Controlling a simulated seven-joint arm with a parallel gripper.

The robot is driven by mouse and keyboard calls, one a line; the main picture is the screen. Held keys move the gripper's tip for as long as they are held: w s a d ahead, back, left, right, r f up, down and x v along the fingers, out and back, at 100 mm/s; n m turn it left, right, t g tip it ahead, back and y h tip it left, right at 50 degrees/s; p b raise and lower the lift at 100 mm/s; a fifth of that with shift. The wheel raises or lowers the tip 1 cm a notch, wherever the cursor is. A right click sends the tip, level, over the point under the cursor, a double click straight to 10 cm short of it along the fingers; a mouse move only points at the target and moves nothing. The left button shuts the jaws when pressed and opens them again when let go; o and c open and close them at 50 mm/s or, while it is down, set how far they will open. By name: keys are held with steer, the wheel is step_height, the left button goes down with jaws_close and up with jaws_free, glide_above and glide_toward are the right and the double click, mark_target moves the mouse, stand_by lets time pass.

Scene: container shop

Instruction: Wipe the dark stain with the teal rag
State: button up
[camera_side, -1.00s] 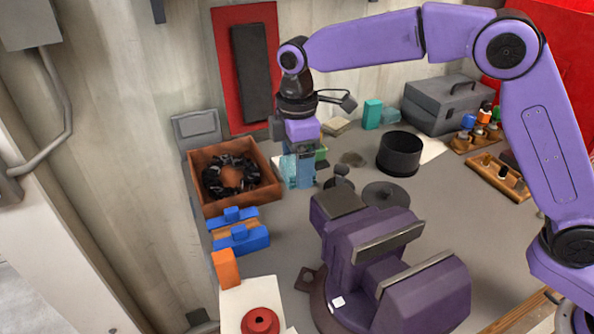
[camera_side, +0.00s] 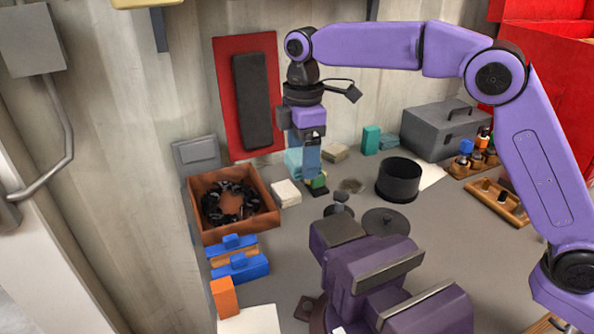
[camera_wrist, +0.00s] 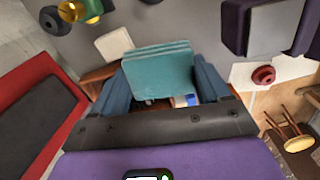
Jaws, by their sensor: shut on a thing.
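My gripper (camera_side: 312,172) is shut on the folded teal rag (camera_wrist: 158,72), which sits between the two blue fingers in the wrist view. In the side view the rag (camera_side: 293,160) shows just left of the fingers, partly hidden by them, and appears held above the bench. The dark stain (camera_side: 352,186) is a small dull patch on the grey bench, right of my gripper and left of the black round pot. I cannot make out the stain in the wrist view.
A pale pad (camera_side: 286,193) lies below and left of my gripper. The black pot (camera_side: 399,180) borders the stain's right side.

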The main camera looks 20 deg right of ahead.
steer(key=w+d, duration=0.7)
steer(key=d, duration=0.2)
glide_above(342, 178)
steer(key=f, duration=0.2)
steer(key=shift+s+f, duration=0.15)
steer(key=shift+f, duration=6.3)
steer(key=shift+s+f, duration=0.1)
steer(key=shift+s, duration=3.85)
steer(key=shift+w, duration=4.1)
step_height(342, 178, up, 8)
steer(key=shift+s, duration=0.1)
